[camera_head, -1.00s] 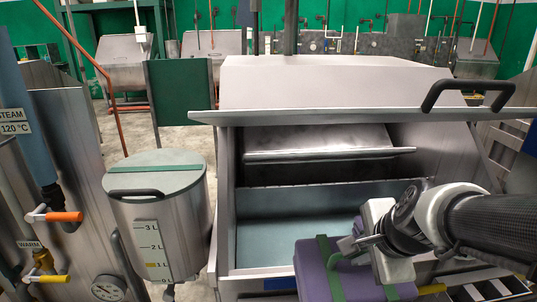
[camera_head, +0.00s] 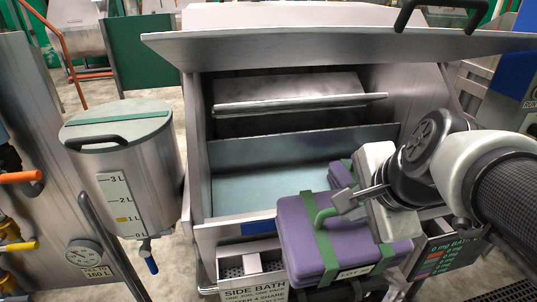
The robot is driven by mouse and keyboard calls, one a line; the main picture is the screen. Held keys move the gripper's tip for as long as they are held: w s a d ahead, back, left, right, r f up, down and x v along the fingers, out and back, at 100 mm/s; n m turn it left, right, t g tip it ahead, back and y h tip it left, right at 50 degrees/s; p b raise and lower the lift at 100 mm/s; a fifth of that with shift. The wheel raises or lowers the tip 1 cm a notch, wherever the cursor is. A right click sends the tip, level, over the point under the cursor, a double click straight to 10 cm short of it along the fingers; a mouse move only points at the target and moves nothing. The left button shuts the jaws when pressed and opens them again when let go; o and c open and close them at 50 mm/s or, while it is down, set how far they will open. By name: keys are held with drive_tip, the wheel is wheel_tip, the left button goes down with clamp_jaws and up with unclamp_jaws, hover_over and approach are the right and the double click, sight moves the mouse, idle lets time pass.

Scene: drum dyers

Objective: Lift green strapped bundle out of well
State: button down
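A purple bundle with green straps (camera_head: 300,225) hangs at the front edge of the open steel well (camera_head: 255,190), overlapping its front wall in the head view. A pale tag is on its front. My gripper (camera_head: 345,203) is at the green strap loop on top of the bundle and appears shut on it; the fingertips are partly hidden. Another purple piece with a green strap (camera_head: 340,172) shows behind my gripper, inside the well; most of it is hidden. I cannot tell whether the held bundle touches the well's front wall.
The machine's raised steel lid (camera_head: 330,48) with a black handle overhangs the well. A lidded steel canister (camera_head: 125,175) with a litre scale stands left. A side bath sign (camera_head: 255,292) and a dark board (camera_head: 445,255) are at the front. The well's left part looks empty.

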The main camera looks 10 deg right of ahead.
sight(351, 248)
drive_tip(key=shift+s+f+b, duration=0.1)
drive_tip(key=shift+s+b, duration=0.55)
drive_tip(key=shift+s, duration=1.05)
